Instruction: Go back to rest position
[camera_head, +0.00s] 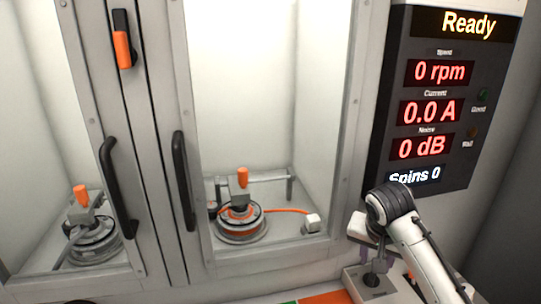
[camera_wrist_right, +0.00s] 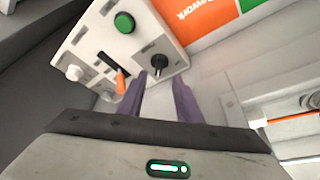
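My right gripper (camera_head: 376,257) is low at the right, above a grey control box (camera_head: 398,293). In the right wrist view its two purple fingers (camera_wrist_right: 160,80) are apart with nothing held between them. A black knob (camera_wrist_right: 157,63) on the box shows just beyond the fingertips; I cannot tell whether they touch it. The box also carries a green button (camera_wrist_right: 124,22), a slot with an orange lever (camera_wrist_right: 121,80) and a white knob (camera_wrist_right: 75,73). My left gripper is not in view.
A cabinet with black door handles (camera_head: 183,180) stands ahead. Behind its right door is a hub motor (camera_head: 240,220) with an orange cable; a similar unit (camera_head: 92,240) is at left. The display (camera_head: 440,100) reads Ready, 0 rpm, Spins 0. An orange and green mat (camera_wrist_right: 205,15) lies beside the box.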

